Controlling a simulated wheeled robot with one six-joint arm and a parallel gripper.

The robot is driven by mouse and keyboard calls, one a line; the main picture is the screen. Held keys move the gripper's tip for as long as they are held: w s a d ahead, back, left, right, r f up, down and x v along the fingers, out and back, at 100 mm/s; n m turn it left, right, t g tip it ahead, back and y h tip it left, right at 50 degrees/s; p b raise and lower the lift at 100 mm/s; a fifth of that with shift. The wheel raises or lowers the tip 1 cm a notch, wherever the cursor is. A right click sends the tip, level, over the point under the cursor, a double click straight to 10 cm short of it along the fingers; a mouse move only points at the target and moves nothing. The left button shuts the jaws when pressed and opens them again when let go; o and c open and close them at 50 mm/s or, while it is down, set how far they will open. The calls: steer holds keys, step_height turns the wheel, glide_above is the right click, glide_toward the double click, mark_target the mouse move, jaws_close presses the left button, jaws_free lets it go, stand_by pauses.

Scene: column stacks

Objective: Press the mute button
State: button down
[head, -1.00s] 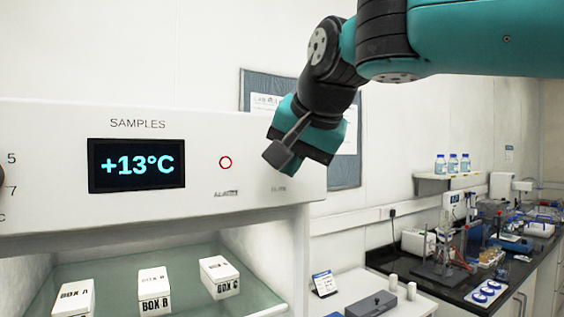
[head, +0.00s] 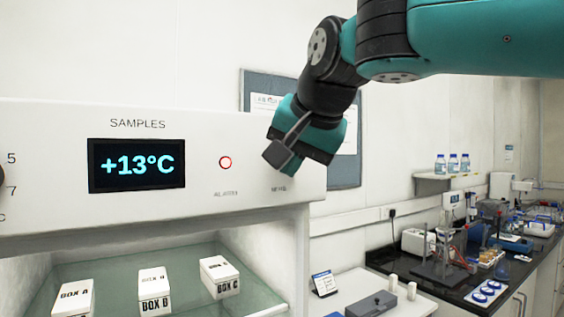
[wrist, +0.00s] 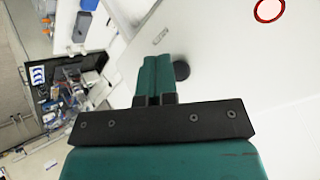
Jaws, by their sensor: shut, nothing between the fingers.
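The white sample cabinet panel (head: 60,140) carries a display reading +13°C and a red-ringed alarm lamp (head: 225,162). My gripper (head: 278,154) is shut and empty at the panel's right end, above a small blurred label (head: 279,189). In the head view it covers the spot above that label, so no button shows there. In the wrist view a dark round button (wrist: 181,70) shows just right of my fingertips (wrist: 163,60), partly behind them. I cannot tell whether the fingertips touch it. The lamp also shows in the wrist view (wrist: 269,9).
Below the panel, white boxes (head: 220,277) stand on a glass shelf. A low white table (head: 400,308) and a dark bench (head: 520,270) with lab equipment stand to the right. A notice board (head: 255,90) hangs behind my arm.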

steer(key=shift+w+a+p, duration=0.25)
steer(key=shift+w+p, duration=0.05)
steer(key=shift+w+a, duration=0.2)
steer(key=shift+w, duration=0.1)
stand_by(0.9)
stand_by(0.3)
steer(key=shift+s+d, duration=0.45)
steer(key=shift+s, duration=0.2)
steer(key=shift+s+b, duration=0.1)
steer(key=shift+b, duration=0.25)
steer(key=shift+s+d+b, duration=0.55)
steer(key=shift+s+d, duration=0.15)
steer(key=shift+s, duration=0.3)
steer(key=shift+s+d+b, duration=0.55)
steer(key=shift+s+d, duration=0.15)
steer(key=shift+s, duration=0.3)
